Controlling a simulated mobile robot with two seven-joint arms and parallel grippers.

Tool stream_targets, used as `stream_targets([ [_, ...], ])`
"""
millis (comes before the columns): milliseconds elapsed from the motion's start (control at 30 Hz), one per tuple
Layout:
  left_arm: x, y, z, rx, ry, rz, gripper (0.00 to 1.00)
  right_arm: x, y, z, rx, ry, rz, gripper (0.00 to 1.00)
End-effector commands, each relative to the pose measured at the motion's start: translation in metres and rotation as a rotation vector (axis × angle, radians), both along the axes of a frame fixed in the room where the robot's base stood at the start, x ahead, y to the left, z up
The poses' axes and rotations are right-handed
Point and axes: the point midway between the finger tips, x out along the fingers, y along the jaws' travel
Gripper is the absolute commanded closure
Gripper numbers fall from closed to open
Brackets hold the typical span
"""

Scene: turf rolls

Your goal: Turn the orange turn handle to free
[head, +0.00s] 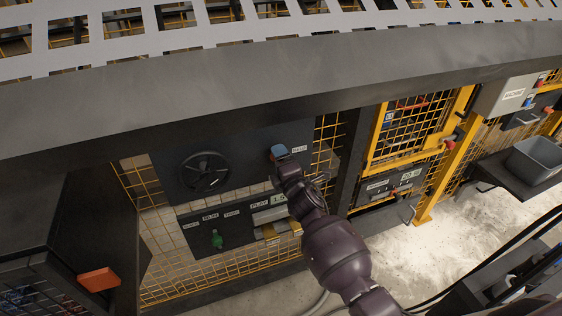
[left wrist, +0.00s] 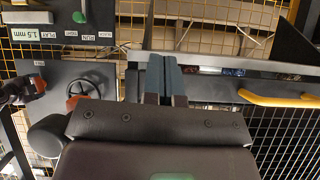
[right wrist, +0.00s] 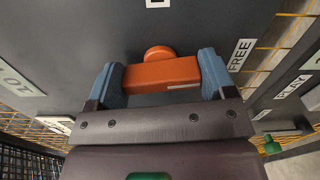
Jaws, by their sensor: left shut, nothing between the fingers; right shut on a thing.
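The orange turn handle (right wrist: 162,76) is a short bar with a round hub behind it, on a dark panel (right wrist: 75,25). In the right wrist view my right gripper (right wrist: 162,82) has its blue fingers closed on the two ends of the bar. A FREE label (right wrist: 240,55) is to the right of the bar. In the head view my right gripper (head: 279,153) is at the panel and hides the handle. The handle's end shows in the left wrist view (left wrist: 39,83). My left gripper (left wrist: 165,80) is shut and empty, away from the handle.
A black handwheel (head: 205,172) is left of the handle, with a green knob (head: 217,240) below. An orange block (head: 98,279) is at lower left. Yellow mesh (head: 410,125) and a grey bin (head: 535,158) are at right. A thick dark beam (head: 230,85) runs above.

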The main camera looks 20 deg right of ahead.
Motion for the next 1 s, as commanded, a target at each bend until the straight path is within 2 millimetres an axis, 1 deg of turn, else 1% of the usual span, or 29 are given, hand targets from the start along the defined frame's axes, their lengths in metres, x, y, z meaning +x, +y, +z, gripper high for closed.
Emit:
stream_targets([
  [100, -0.0005, 0.0002, 0.0007, 0.001, 0.0, 0.001, 1.0, -0.0002, -0.0001, -0.0004, 0.063, 0.003, 0.0, 0.47],
  [300, 0.0014, -0.0002, 0.0025, 0.0, -0.005, 0.0, 1.0, -0.0002, -0.0001, -0.001, 0.131, 0.005, -0.001, 0.47],
  [867, 0.0057, -0.0009, 0.0055, -0.001, -0.015, -0.003, 1.0, -0.0003, 0.0002, -0.0015, 0.162, 0.008, 0.0, 0.47],
  [900, 0.0057, -0.0009, 0.0055, -0.001, -0.015, -0.003, 1.0, -0.0003, 0.0002, -0.0015, 0.162, 0.008, 0.0, 0.2],
  [967, 0.0057, -0.0009, 0.0055, -0.001, -0.015, -0.003, 1.0, -0.0003, 0.0002, -0.0015, 0.162, 0.008, 0.0, 0.11],
  [1000, 0.0057, -0.0009, 0.0055, -0.001, -0.015, -0.003, 1.0, -0.0002, 0.0002, -0.0014, 0.161, 0.007, 0.0, 0.05],
])
